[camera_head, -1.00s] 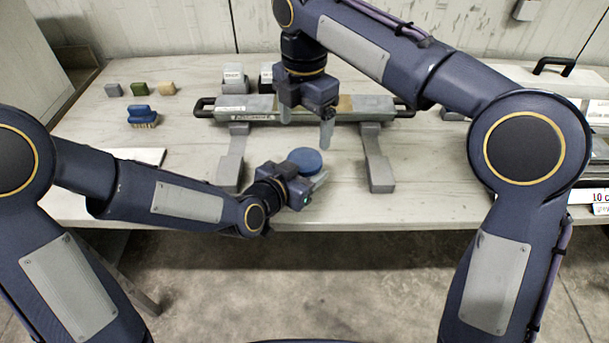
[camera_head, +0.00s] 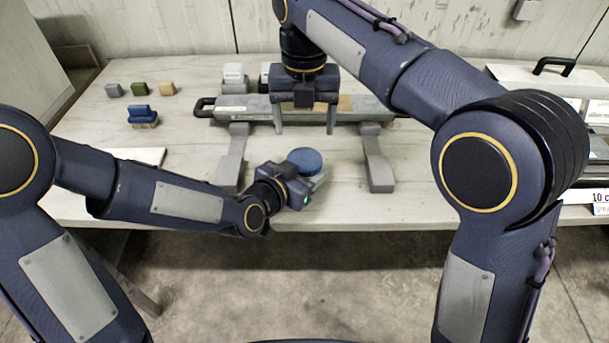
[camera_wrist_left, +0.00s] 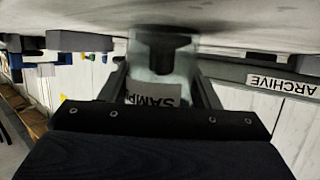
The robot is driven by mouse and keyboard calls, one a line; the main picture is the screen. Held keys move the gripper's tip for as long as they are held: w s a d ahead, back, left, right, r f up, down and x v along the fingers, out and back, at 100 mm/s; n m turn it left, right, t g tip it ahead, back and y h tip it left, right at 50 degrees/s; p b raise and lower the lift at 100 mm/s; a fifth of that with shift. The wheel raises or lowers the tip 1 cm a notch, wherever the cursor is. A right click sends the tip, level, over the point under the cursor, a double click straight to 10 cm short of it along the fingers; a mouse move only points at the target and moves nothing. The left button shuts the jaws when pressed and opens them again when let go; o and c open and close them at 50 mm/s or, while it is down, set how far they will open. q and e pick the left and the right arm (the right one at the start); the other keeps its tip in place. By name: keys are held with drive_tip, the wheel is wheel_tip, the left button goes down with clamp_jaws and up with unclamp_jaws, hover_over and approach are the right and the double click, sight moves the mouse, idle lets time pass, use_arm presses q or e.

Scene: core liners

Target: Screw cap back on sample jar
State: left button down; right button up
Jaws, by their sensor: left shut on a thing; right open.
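A round blue cap (camera_head: 305,160) shows from above at the left gripper's fingers, near the table's front edge. In the left wrist view, a clear jar (camera_wrist_left: 160,72) with a label starting "SAMP" stands between the fingers, with something dark inside. My left gripper (camera_head: 310,180) is shut on this jar. The cap appears to be over the jar, but I cannot tell whether it is threaded on. My right gripper (camera_head: 304,131) is open and empty, fingers pointing down, behind the cap and in front of the long grey case. The jar's body is mostly hidden in the head view.
A long grey case (camera_head: 235,106) with black handles lies on two grey supports (camera_head: 376,165) behind the jar. A blue brush (camera_head: 142,114) and small coloured blocks (camera_head: 139,89) are at the left. White-topped containers (camera_head: 233,75) stand behind the case.

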sight(305, 159)
drive_tip(key=shift+f, duration=0.1)
idle(0.3)
drive_tip(key=shift+f, duration=3.9)
drive_tip(key=shift+c, duration=0.4)
drive_tip(key=c, duration=0.7)
drive_tip(key=m, duration=0.8)
drive_tip(key=shift+m, duration=0.4)
drive_tip(key=m, duration=0.7)
drive_tip(key=o, duration=1.1)
drive_tip(key=shift+c, duration=0.2)
